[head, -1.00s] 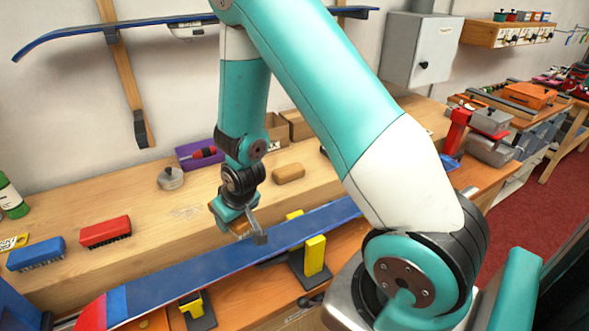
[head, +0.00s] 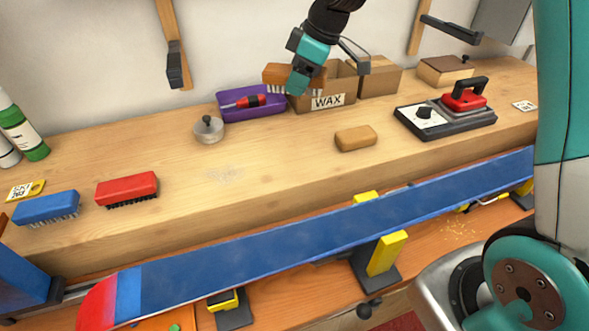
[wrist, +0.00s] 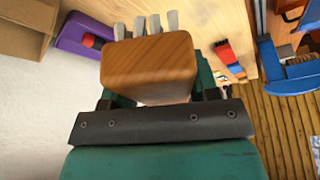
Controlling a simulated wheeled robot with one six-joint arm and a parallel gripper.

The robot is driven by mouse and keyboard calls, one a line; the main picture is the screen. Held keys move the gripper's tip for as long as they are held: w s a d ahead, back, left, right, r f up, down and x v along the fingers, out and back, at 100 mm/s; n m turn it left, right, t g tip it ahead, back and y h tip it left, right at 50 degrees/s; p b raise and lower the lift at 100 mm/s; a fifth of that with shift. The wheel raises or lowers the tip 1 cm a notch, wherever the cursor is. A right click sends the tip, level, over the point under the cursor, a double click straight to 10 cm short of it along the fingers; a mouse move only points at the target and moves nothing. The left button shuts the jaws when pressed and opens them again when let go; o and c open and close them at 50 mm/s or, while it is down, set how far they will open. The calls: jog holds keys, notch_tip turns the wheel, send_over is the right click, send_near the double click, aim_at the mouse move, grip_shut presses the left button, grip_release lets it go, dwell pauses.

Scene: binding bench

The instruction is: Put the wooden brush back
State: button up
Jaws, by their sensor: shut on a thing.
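My gripper (head: 298,82) is shut on the wooden brush (head: 274,76). It holds the brush in the air above the back of the bench, in front of the wall, between the purple tray and the WAX box in the picture. The brush's pale bristles point down in the head view. In the wrist view the brush (wrist: 150,66) fills the space between the fingers, with its brown wooden back near the camera and several bristle tufts at its far edge. A blue brush (head: 47,208) and a red brush (head: 126,188) stand on the left of the bench.
The purple tray (head: 229,114) holds a red-handled tool. The cardboard WAX box (head: 340,85), a round tin (head: 208,132), a tan block (head: 356,138) and a red iron (head: 464,95) are on the bench. A blue ski (head: 300,238) lies clamped in front. Bench right of the red brush is clear.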

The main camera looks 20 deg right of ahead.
aim_at(293, 158)
jog(key=shift+a+r+n, duration=0.1)
jog(key=shift+r+n, duration=0.35)
jog(key=shift+n, duration=0.05)
jog(key=shift+s+g, duration=0.2)
jog(key=shift+g, duration=0.1)
notch_tip(293, 158, down, 19)
jog(key=p, duration=0.3)
jog(key=shift+a+f, duration=0.1)
jog(key=shift+f, duration=0.05)
jog(key=shift+f, duration=0.1)
jog(key=o, duration=1.2)
